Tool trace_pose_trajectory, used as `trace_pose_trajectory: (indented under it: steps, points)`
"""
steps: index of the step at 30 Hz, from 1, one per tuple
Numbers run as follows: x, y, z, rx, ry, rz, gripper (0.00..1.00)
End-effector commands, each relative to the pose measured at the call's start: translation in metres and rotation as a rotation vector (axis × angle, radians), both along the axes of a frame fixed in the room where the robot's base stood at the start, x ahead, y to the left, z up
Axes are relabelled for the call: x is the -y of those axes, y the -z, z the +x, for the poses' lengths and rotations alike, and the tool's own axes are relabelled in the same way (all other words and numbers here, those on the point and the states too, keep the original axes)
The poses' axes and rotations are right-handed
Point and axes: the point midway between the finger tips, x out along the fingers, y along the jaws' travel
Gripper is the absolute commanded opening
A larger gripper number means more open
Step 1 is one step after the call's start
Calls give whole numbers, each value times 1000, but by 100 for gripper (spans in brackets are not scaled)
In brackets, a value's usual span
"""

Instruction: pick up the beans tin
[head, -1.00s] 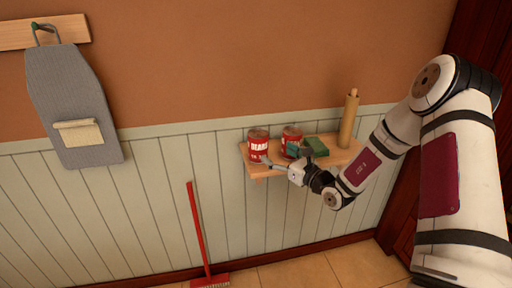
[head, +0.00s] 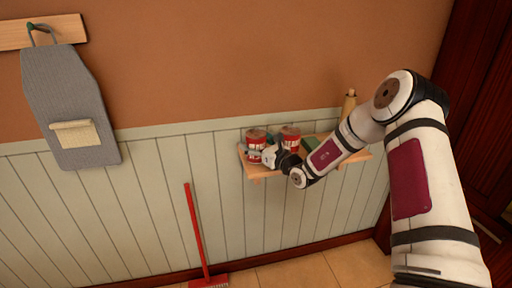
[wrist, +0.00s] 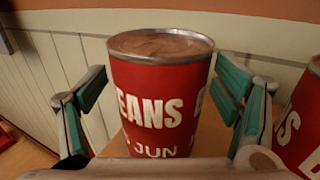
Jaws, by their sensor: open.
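The beans tin (head: 256,137) is red with white lettering and stands upright at the left end of a wooden wall shelf. In the wrist view the beans tin (wrist: 160,90) fills the middle, its label reading "EANS". My gripper (head: 262,152) is at the tin. In the wrist view my gripper (wrist: 165,100) is open, with one teal-padded finger on each side of the tin. Gaps show between the tin and the left finger; the right finger looks close to it, and I cannot tell whether it touches.
A second red tin (head: 290,136) stands just right on the shelf (head: 258,173); it also shows at the wrist view's right edge (wrist: 302,120). A green item (head: 311,144) and a tan cylinder (head: 348,104) are farther right. A red broom (head: 197,230) leans below left.

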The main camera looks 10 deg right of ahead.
Motion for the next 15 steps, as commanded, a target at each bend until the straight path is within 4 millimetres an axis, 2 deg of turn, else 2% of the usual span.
trace_pose_trajectory:
  steps: [4,13,15]
  points:
    - [0,0,0,-1,0,0,80]
    - [0,0,-1,-1,0,0,12]
    - [0,-1,0,2,0,0,11]
